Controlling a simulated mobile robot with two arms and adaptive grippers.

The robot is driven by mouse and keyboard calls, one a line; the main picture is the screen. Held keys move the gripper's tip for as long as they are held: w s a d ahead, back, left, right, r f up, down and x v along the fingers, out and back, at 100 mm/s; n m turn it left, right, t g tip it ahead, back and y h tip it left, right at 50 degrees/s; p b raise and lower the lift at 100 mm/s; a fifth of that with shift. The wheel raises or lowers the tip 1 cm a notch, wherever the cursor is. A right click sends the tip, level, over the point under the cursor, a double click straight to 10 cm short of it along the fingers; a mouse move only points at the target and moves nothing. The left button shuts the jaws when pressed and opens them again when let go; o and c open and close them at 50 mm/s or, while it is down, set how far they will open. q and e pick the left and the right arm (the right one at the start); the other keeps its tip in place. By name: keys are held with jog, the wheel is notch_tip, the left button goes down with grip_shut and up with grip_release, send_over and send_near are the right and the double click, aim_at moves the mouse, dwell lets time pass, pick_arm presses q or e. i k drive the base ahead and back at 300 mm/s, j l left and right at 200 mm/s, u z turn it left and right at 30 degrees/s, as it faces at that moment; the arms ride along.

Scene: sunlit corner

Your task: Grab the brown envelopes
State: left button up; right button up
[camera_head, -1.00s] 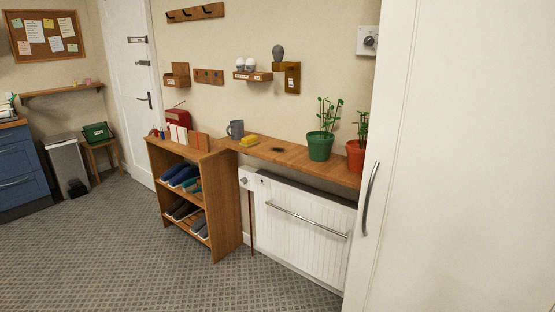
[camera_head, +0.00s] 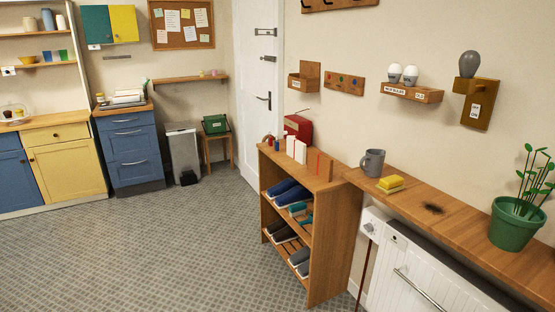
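Brown upright flat pieces (camera_head: 324,168), which look like the brown envelopes, stand on top of the wooden shoe rack (camera_head: 334,235), toward its right end. A thin red strip shows at them. White upright pieces (camera_head: 296,150), also envelope-like, stand just left of them. How many brown ones there are, I cannot tell. Neither of my grippers is in view.
A red box (camera_head: 298,127) stands behind the white pieces. A grey mug (camera_head: 372,162) and a yellow sponge (camera_head: 390,183) sit on the wooden shelf (camera_head: 460,215) above the white radiator (camera_head: 425,285), with a green plant pot (camera_head: 513,228). The carpet (camera_head: 150,250) at left is clear.

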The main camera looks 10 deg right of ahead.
aim_at(321, 165)
jog(key=i+j+z, duration=0.35)
jog(key=i, duration=0.2)
jog(key=i+j+z, duration=0.35)
jog(key=i, duration=0.15)
